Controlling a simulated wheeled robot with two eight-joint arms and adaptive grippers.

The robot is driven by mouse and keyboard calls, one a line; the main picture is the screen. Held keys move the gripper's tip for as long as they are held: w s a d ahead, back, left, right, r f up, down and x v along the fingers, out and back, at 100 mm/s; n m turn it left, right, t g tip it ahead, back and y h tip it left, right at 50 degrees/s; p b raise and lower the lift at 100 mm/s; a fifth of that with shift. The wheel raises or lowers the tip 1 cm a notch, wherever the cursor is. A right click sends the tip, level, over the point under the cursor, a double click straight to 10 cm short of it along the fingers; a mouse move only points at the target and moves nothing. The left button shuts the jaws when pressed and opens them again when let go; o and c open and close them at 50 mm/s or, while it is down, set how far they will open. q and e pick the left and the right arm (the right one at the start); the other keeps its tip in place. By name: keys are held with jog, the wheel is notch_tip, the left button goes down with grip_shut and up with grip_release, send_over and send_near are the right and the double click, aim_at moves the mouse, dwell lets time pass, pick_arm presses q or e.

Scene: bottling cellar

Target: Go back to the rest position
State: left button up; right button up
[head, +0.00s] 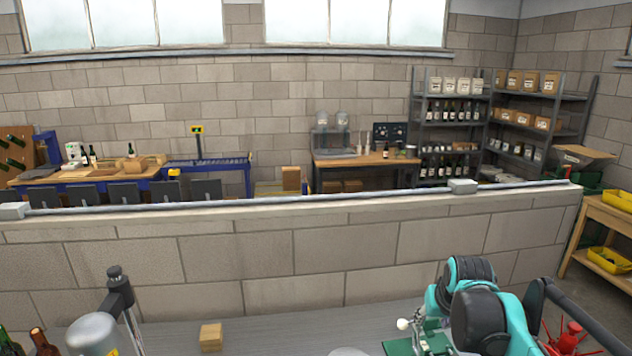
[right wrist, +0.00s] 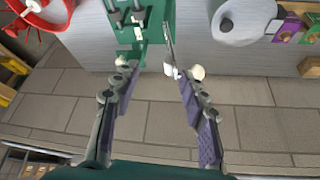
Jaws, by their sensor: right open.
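My right gripper (right wrist: 152,68) is open in the right wrist view, its two fingers spread with a clear gap between them. In the head view my right arm comes in at the lower right, and the right gripper (head: 428,324) is partly hidden by it. A green device (head: 400,345) lies close by the gripper; it also shows in the right wrist view (right wrist: 160,14), beyond the fingertips. My left gripper is not in view.
A red wheel (head: 572,340) is right of my arm. A low block wall (head: 340,250) runs behind.

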jog(key=s+a+f+n+t, duration=0.1)
jog(key=s+a+f, duration=0.2)
jog(key=s, duration=0.4)
jog(key=s+a+f, duration=0.3)
jog(key=s, duration=0.4)
jog(key=s+a+f+n+t, duration=0.1)
jog(key=s+a+f, duration=0.3)
jog(key=s, duration=0.4)
notch_tip(320, 180, down, 8)
jog(key=b, duration=0.9)
jog(key=shift+w+d+y, duration=0.3)
jog(key=shift+w+y, duration=0.05)
jog(key=shift+y, duration=0.05)
jog(key=shift+f, duration=0.1)
